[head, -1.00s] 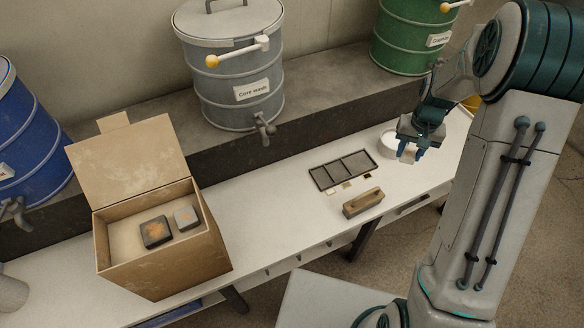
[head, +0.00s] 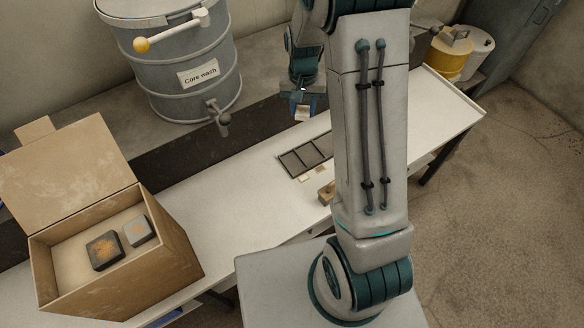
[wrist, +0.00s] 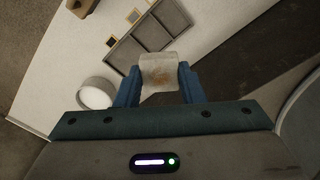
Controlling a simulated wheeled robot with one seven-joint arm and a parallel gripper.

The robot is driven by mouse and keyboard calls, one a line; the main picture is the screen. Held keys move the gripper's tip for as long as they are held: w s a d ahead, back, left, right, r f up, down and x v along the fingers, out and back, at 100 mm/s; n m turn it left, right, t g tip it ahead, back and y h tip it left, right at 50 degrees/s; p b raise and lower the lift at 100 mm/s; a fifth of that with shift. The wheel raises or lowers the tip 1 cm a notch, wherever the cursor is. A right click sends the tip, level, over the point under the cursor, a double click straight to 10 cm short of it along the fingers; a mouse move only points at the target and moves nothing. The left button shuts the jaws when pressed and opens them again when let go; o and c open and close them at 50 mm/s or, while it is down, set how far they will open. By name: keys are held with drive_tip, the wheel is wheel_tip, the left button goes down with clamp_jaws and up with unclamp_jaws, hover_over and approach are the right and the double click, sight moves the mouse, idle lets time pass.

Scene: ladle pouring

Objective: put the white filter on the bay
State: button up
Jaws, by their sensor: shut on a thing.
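In the wrist view the filter (wrist: 158,72) sits between the two blue fingers (wrist: 157,84). It is held in the air. In the head view it appears above and behind the dark tray (head: 283,163), whose recessed compartments look like the bays. The tray also shows in the wrist view (wrist: 147,36), beyond the filter, and its visible compartments look empty. My arm hides the tray's right end in the head view.
A cardboard box (head: 105,290) holds a dark block (head: 104,250) and a grey block (head: 139,230). A wooden block (head: 326,193) and small chips lie before the tray. A white round dish (wrist: 95,93) is near it. The Core wash drum (head: 190,65) stands behind.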

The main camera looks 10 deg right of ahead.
drive_tip(key=s+d+f+m+b, duration=0.3)
drive_tip(key=s+f+m+b, duration=0.7)
drive_tip(key=f+b, duration=0.25)
drive_tip(key=b, duration=0.3)
hover_over(294, 163)
drive_tip(key=shift+m, duration=0.3)
wheel_tip(294, 163, down, 6)
drive_tip(key=shift+a+f, duration=0.1)
drive_tip(key=shift+f, duration=2)
drive_tip(key=shift+b, duration=0.3)
drive_tip(key=shift+f, duration=0.15)
drive_tip(key=o, duration=1)
drive_tip(key=shift+c, duration=0.2)
